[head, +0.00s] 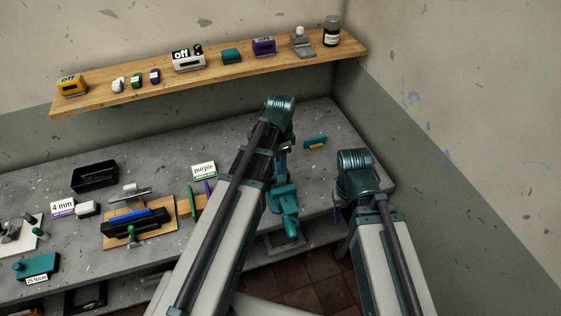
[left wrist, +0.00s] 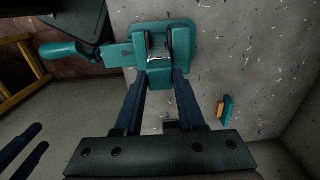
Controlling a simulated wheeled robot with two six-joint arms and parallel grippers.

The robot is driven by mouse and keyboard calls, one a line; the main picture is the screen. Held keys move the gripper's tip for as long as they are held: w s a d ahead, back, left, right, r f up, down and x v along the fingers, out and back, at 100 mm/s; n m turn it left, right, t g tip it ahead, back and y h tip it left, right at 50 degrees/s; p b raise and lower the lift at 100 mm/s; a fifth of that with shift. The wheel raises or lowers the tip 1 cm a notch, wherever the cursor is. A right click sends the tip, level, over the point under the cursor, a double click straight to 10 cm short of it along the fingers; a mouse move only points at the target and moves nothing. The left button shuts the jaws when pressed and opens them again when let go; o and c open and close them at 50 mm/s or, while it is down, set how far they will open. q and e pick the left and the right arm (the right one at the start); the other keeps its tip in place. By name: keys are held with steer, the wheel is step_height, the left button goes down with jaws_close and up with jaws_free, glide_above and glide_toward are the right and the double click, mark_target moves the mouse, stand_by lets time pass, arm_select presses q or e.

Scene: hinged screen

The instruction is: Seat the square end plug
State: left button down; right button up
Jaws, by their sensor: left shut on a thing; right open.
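My left gripper (head: 283,160) points down over a teal vice-like fixture (head: 284,197) at the bench's front edge. In the left wrist view its two dark blue fingers (left wrist: 160,92) are shut on a teal block (left wrist: 170,78). I cannot tell whether this block is the square end plug or part of the fixture. A shiny metal piece (left wrist: 158,43) sits in the fixture just beyond it. The fixture's teal handle (left wrist: 70,49) sticks out left. My right gripper (left wrist: 22,150) is open and apart from the fixture; its fingers show at the lower left of the left wrist view.
A small teal and orange piece (head: 316,142) lies on the bench behind the fixture. A wooden board (head: 165,228) with a blue tool, a black tray (head: 94,176) and signs stand left. A wooden shelf (head: 215,76) with several small items runs above. Bare bench lies around the fixture.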

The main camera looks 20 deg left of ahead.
arm_select(q)
steer(key=shift+f, duration=0.2)
steer(key=shift+c, duration=2.1)
jaws_free()
step_height(320, 180, up, 14)
steer(key=p, duration=1.3)
steer(key=shift+p, duration=0.4)
